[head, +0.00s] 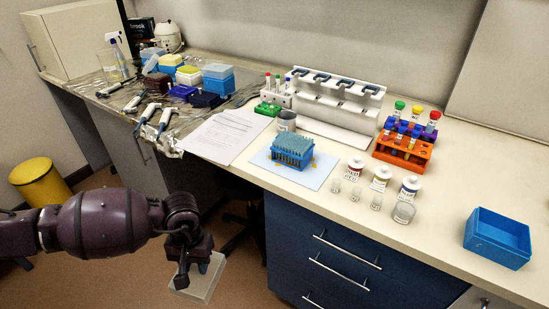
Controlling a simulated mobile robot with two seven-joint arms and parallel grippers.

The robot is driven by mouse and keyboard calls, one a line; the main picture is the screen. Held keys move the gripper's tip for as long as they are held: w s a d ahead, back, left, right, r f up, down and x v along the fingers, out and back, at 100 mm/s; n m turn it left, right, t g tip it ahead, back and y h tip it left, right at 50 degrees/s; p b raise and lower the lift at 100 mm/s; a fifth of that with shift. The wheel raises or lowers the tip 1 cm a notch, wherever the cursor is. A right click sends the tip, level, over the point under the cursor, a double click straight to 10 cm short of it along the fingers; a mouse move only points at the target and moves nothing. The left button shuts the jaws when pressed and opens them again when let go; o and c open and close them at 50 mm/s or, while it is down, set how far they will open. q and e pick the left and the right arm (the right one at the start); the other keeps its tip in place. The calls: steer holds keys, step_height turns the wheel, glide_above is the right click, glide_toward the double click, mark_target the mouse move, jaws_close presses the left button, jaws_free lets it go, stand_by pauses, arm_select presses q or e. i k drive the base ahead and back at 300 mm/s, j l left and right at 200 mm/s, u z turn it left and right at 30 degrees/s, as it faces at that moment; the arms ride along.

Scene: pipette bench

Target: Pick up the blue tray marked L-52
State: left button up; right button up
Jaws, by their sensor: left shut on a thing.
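An open blue tray (485,245) stands at the right end of the bench near the front edge. It looks empty, and no L-52 marking can be read on it. My left gripper (190,270) is at the lower left, in front of the bench and well away from the blue tray. It is shut on a pale grey box (208,281), which hangs tilted over the floor. My right gripper is not in view.
A blue rack (292,153) stands on a pale mat (319,177) mid-bench. Jars and small vials (376,201) stand between it and the tray. An orange tube rack (404,152), a white pipette stand (330,106) and papers (225,135) lie farther back. Pipettes (145,118) lie at left.

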mark_target(293, 146)
steer(key=i+j, duration=0.15)
steer(key=j, duration=0.3)
steer(key=i+j, duration=0.2)
steer(key=j, duration=0.25)
steer(key=i+j, duration=0.15)
steer(key=j, duration=0.25)
steer(key=i+j, duration=0.15)
steer(key=j, duration=0.3)
steer(key=i+j, duration=0.15)
steer(key=j, duration=0.3)
steer(key=i+j, duration=0.2)
steer(key=j, duration=0.25)
steer(key=i+j, duration=0.15)
steer(key=j, duration=0.3)
steer(key=i+j, duration=0.15)
steer(key=j, duration=0.25)
steer(key=i+j+z, duration=0.15)
steer(key=j, duration=0.15)
steer(key=j+z, duration=0.15)
steer(key=j, duration=0.2)
steer(key=z, duration=1)
